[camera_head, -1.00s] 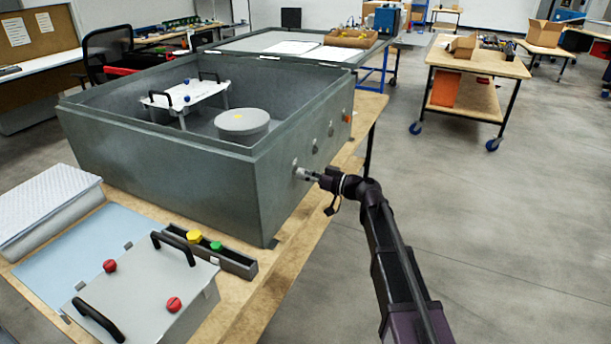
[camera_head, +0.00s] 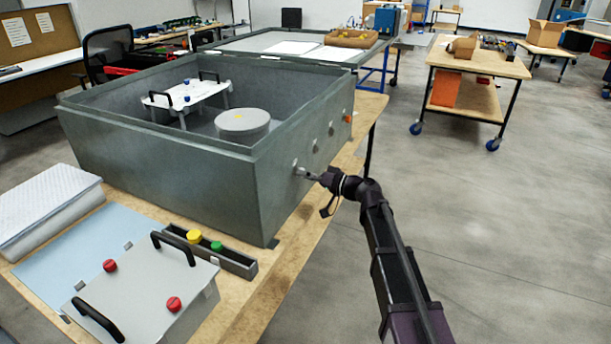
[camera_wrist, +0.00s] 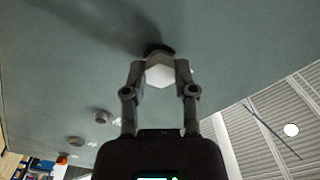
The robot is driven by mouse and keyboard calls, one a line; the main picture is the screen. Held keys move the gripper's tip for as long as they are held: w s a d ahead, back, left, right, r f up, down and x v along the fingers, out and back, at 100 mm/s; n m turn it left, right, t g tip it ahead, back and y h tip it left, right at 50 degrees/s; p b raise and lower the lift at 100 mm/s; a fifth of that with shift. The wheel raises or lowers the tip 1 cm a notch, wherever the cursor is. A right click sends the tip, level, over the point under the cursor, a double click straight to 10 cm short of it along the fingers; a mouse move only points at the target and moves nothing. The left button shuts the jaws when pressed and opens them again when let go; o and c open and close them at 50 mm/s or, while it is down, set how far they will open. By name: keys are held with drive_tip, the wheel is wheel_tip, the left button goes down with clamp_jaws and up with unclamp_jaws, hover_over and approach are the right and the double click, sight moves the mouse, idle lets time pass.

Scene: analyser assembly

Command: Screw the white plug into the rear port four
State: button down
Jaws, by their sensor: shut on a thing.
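The white plug (camera_wrist: 160,72) has a hexagonal head and sits between the two fingers of my gripper (camera_wrist: 161,78) in the wrist view. My gripper is shut on it. Behind the plug, a dark round port rim (camera_wrist: 159,48) shows on the grey-green wall; the plug's front end is hidden, so I cannot tell how deep it sits. In the head view my gripper (camera_head: 312,176) is level with the nearest port on the right side wall of the grey housing (camera_head: 180,155), with its fingertips close against that wall.
More ports (camera_head: 314,146) run along the same wall, with an orange plug (camera_head: 348,118) at the far end. A grey panel with red knobs (camera_head: 150,275) and a holder with yellow and green plugs (camera_head: 215,250) lie on the wooden bench. The floor to the right is open.

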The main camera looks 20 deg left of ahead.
drive_tip(key=shift+s, duration=0.1)
drive_tip(key=m, duration=0.5)
drive_tip(key=shift+c, duration=1.4)
unclamp_jaws()
drive_tip(key=shift+r, duration=0.1)
drive_tip(key=shift+d, duration=0.15)
drive_tip(key=d, duration=0.6)
drive_tip(key=shift+s+d, duration=0.25)
drive_tip(key=shift+d, duration=0.1)
